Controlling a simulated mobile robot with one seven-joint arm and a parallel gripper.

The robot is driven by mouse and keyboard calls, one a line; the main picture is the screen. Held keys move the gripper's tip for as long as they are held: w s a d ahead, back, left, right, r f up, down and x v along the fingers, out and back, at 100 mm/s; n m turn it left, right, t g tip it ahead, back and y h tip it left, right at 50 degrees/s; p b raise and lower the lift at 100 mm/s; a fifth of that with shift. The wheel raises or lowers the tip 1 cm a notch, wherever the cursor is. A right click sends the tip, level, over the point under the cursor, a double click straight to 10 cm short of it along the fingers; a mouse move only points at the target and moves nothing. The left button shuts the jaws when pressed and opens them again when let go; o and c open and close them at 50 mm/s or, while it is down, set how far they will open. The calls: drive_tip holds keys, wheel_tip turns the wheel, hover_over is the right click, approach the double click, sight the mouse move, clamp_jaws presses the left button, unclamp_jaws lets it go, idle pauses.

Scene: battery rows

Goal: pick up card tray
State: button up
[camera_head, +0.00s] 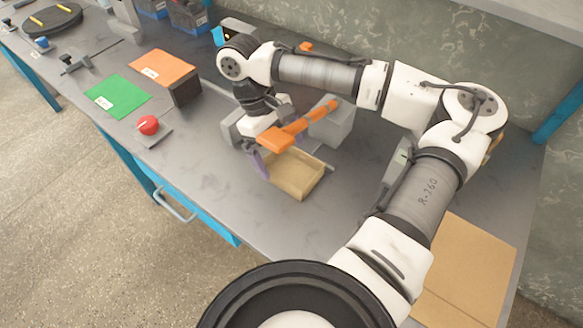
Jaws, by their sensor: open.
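The card tray, a shallow open tan box (302,188), lies on the grey workbench near the middle of the view. Its inside looks empty. My gripper (259,160), with purple fingers, points down at the tray's left corner. It is open. One purple finger shows at the tray's left edge, and I cannot tell whether it touches. The other finger is mostly hidden by the wrist and an orange bar-shaped part (298,128). That part also covers the tray's back edge from view.
A grey block (334,128) stands just behind the tray. A red ball-shaped knob (148,125), a green sheet (117,96), an orange sheet (161,68) and a dark block (185,90) sit to the left. A tan board (465,270) lies right. Bench in front of the tray is clear.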

drive_tip(key=shift+x, duration=1.1)
drive_tip(key=c, duration=1)
drive_tip(key=shift+r, duration=0.15)
